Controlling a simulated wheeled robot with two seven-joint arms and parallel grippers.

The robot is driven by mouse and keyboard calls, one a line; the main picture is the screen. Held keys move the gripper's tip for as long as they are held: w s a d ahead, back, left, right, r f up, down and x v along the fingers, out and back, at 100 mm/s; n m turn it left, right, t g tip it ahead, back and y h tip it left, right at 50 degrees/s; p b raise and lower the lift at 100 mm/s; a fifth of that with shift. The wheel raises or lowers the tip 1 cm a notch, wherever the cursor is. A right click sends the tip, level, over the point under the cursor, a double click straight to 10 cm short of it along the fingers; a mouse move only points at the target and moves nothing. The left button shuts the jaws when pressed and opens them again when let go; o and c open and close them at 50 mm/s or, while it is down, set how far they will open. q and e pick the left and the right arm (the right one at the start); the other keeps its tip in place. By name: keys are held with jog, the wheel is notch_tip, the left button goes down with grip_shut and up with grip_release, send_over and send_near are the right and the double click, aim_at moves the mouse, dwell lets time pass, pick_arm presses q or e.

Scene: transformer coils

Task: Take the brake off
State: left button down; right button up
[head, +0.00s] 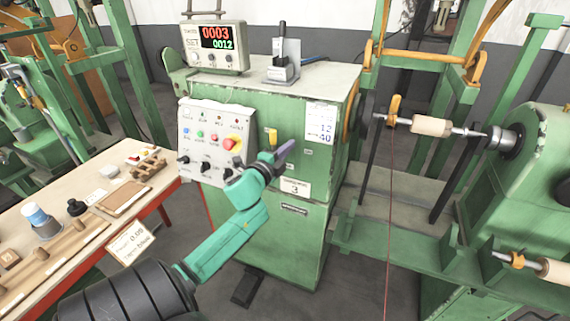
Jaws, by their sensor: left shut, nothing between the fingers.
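The green winding machine (260,86) stands in the middle of the head view. On its top, a grey metal bracket with an upright black-handled lever (283,48) stands right of the counter. I cannot tell for sure whether this lever is the brake. A small yellow handle (272,136) shows on the machine's front, right of the control panel. My left gripper (288,147) is shut and empty in front of the machine's front face, just right of and below the yellow handle. I cannot tell whether it touches the face. My right gripper is not in view.
The control panel (205,130) carries knobs and a red button on yellow. A counter (215,45) reads 0003 and 0012. A spindle holds a pale bobbin (431,125) at right, with a red wire hanging down. A workbench (72,206) with tools stands at left.

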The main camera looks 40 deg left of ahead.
pick_arm(q)
jog(key=s+b, duration=0.1)
jog(key=s, duration=0.7)
notch_tip(320, 180, down, 17)
jog(key=s+a+n+g, duration=0.1)
jog(key=a+n+g, duration=0.2)
jog(key=n+g, duration=0.1)
jog(key=s+d+f+n+g, duration=0.2)
jog(key=s+f, duration=0.2)
jog(key=f, duration=0.7)
jog(key=s+d+f+n+g, duration=0.25)
jog(key=s+f, duration=0.25)
jog(key=f, duration=0.6)
jog(key=s+d+f+n+g+h, duration=0.1)
jog(key=s+d+f+g, duration=0.1)
jog(key=s+d+f, duration=0.3)
jog(key=s+d+f+n+g+h, duration=0.1)
jog(key=s+d+f+n+g, duration=0.1)
jog(key=s+d+f, duration=0.3)
jog(key=s+d+f+n+g+h, duration=0.1)
jog(key=s+d+f+g, duration=0.3)
jog(key=s+f, duration=0.6)
jog(key=s+d, duration=0.1)
jog(key=s, duration=0.4)
jog(key=shift+f, duration=0.15)
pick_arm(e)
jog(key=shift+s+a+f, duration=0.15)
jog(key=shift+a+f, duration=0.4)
